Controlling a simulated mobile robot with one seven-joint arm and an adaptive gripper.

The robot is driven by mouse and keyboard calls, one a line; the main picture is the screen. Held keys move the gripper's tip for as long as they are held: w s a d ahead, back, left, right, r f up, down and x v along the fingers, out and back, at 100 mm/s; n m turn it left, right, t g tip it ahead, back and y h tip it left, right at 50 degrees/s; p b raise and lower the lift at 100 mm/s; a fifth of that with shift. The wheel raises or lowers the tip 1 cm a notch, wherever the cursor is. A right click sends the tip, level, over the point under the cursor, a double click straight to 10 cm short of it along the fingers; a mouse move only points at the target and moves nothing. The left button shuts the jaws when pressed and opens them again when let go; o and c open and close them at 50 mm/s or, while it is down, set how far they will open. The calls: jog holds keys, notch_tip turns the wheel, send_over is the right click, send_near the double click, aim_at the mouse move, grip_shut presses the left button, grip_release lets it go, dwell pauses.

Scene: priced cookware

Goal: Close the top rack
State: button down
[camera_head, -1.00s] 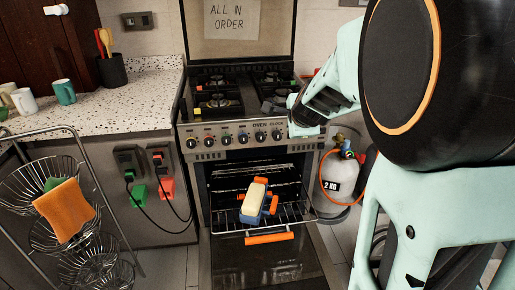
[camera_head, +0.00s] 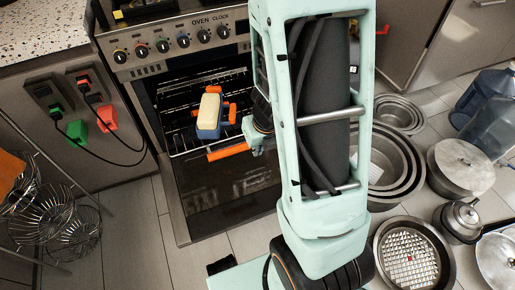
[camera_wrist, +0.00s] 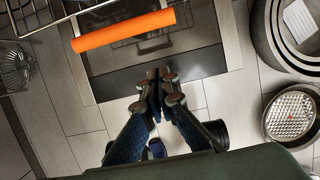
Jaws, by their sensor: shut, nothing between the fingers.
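The oven (camera_head: 150,45) stands with its door (camera_head: 225,195) folded down. A wire rack (camera_head: 180,147) sticks partly out of it, with an orange bar (camera_head: 228,151) along its front. A cream block in a blue holder with orange handles (camera_head: 209,112) sits on the rack. In the wrist view the orange bar (camera_wrist: 122,30) crosses the upper left, with rack wires behind it. My gripper (camera_wrist: 160,78) is shut and empty, in front of the bar and slightly right of it, apart from it in the picture. In the head view my arm hides most of the gripper (camera_head: 258,132).
Nested metal pans (camera_head: 392,165), a round perforated pan (camera_head: 408,255), a kettle (camera_head: 460,218) and a lidded pot (camera_head: 460,167) stand on the floor at right. A wire basket stand (camera_head: 45,220) is at left. Cables (camera_head: 115,140) hang beside the oven.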

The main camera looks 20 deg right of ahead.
jog(key=w+f+b, duration=0.3)
jog(key=w+f, duration=0.2)
jog(key=f, duration=0.1)
jog(key=shift+w+f, duration=0.25)
jog(key=shift+w, duration=0.15)
